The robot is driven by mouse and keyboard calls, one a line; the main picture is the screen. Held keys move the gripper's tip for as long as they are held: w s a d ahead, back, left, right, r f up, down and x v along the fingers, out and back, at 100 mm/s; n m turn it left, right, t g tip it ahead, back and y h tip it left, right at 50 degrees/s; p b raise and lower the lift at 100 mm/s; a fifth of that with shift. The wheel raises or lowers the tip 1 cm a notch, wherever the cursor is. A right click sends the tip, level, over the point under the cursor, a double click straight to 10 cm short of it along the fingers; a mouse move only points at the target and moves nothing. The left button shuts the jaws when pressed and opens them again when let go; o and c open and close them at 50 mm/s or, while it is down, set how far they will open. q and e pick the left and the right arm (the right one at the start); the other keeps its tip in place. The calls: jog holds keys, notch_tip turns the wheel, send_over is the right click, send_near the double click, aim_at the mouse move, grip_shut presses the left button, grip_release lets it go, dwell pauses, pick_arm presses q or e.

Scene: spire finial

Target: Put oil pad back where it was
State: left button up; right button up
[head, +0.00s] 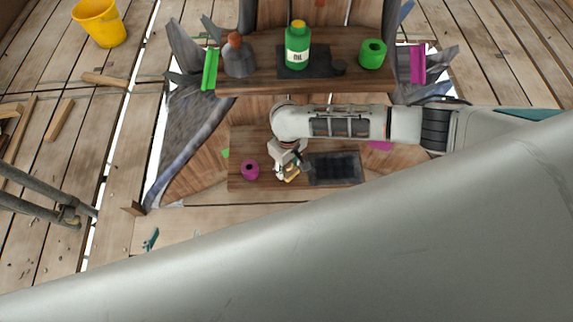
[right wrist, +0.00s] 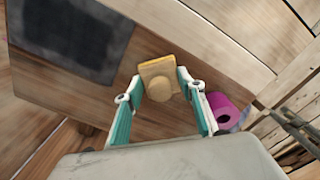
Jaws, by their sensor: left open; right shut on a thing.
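The oil pad, a tan square pad with a round knob (right wrist: 159,70), is between the fingers of my right gripper (right wrist: 160,94). The fingers are shut on its knob side. In the head view the right gripper (head: 289,166) is over the lower wooden shelf, just left of a dark tray (head: 346,181), with the tan pad (head: 291,174) at its tip. Whether the pad touches the shelf I cannot tell. The dark tray also shows at upper left in the right wrist view (right wrist: 30,48). Of my left gripper (head: 151,240) only teal fingers show at lower left, away from the shelf; most is hidden.
A magenta ring (head: 250,170) stands left of the right gripper. The upper shelf (head: 300,87) bears a grey bottle (head: 239,60), a green oil bottle (head: 297,50) and a green ring (head: 372,53). Green (head: 210,69) and magenta (head: 417,64) brackets stand at its ends.

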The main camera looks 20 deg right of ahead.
jog(key=shift+w, duration=0.1)
jog(key=o, duration=1.1)
jog(key=shift+f, duration=0.15)
pick_arm(q)
jog(key=shift+d+r, duration=0.1)
jog(key=shift+r, duration=0.05)
